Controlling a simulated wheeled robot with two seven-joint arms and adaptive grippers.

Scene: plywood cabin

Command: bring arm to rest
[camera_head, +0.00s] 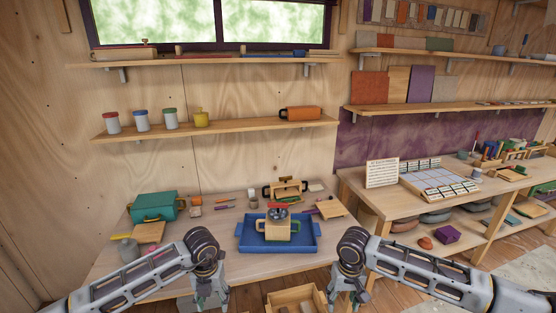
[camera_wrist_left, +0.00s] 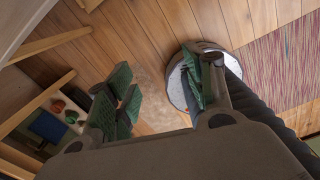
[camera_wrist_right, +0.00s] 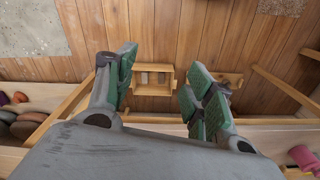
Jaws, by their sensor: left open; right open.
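My left gripper (camera_head: 210,300) hangs down in front of the table's near edge, at the bottom of the head view. In the left wrist view its green-padded fingers (camera_wrist_left: 160,95) are spread, with floor between them. My right gripper (camera_head: 345,301) also hangs down, at the table's front right corner. In the right wrist view its fingers (camera_wrist_right: 162,88) are apart, with a small wooden box on the floor showing between them. Both grippers are empty. The fingertips are partly cut off by the lower edge of the head view.
The wooden table (camera_head: 215,250) carries a blue tray (camera_head: 309,248) with a container in it, and a teal box (camera_head: 153,206). A wooden box (camera_head: 297,299) is low between the arms. A side bench (camera_head: 377,204) stands at right. A round pale object (camera_wrist_left: 178,85) lies on the floor.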

